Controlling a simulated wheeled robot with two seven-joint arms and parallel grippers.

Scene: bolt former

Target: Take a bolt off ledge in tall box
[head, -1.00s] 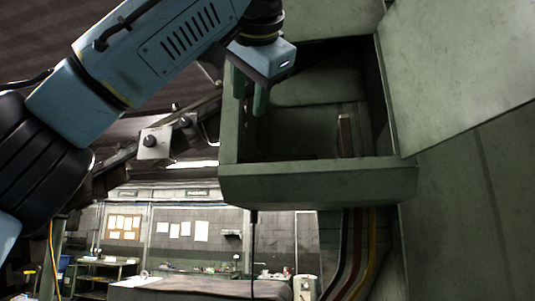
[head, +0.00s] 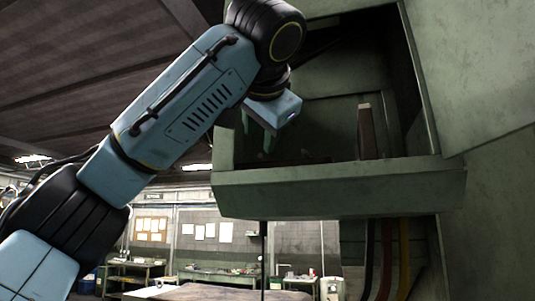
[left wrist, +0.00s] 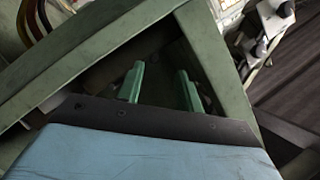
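The tall green box (head: 340,190) stands open at the upper right in the head view, and its front wall hides most of its floor. My left gripper (head: 257,136) reaches into the left end of the box with its green fingers pointing down. In the left wrist view the two fingers (left wrist: 160,88) are apart, and only dark space shows between them. I cannot make out a bolt for certain in either view. Small dark shapes near the fingertips are too dim to name. My right gripper is not in view.
A brown upright bar (head: 366,132) stands inside the box, right of the gripper. A large green panel (head: 475,75) lies to the right. Cables (head: 387,260) hang below the box. Workbenches (head: 215,275) are far behind.

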